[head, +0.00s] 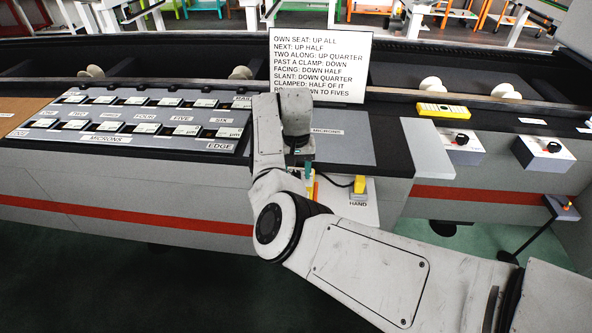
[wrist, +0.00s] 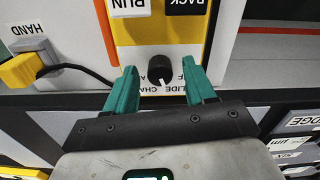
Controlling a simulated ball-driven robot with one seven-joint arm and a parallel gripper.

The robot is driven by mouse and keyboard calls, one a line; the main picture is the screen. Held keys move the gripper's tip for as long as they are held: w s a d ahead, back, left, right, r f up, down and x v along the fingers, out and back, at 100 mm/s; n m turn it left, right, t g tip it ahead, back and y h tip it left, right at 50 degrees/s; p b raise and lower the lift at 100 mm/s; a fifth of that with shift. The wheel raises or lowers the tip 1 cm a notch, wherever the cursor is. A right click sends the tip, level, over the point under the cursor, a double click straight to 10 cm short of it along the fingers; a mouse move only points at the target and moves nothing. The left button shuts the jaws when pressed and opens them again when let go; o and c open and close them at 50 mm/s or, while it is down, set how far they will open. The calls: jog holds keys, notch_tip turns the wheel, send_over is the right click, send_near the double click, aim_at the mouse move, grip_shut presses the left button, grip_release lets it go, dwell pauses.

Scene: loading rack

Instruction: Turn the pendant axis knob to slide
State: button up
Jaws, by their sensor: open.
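The pendant (wrist: 146,32) is a yellow and white panel in the wrist view, with upside-down RUN and BACK labels. Its round black knob (wrist: 160,69) has a pale pointer mark toward the bottom of the picture. Small labels beside the knob are partly hidden by my fingers; letters like LIDE and CHA show. My gripper (wrist: 159,70) is open, with one teal finger on each side of the knob. Gaps show on both sides; I cannot tell whether the tips reach its depth. In the head view my arm hides most of the pendant.
A yellow plug-like part with a cable sits by the HAND label (head: 358,204), close beside the pendant. A white instruction sign (head: 320,66) stands behind my arm. A labelled MICRONS tray (head: 120,122) lies left. Two boxes with black knobs (head: 462,140) (head: 552,147) are right.

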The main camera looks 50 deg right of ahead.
aim_at(296, 173)
notch_tip(296, 173, up, 11)
jog(key=shift+f+b, duration=0.15)
jog(key=shift+b, duration=0.2)
dwell(0.6)
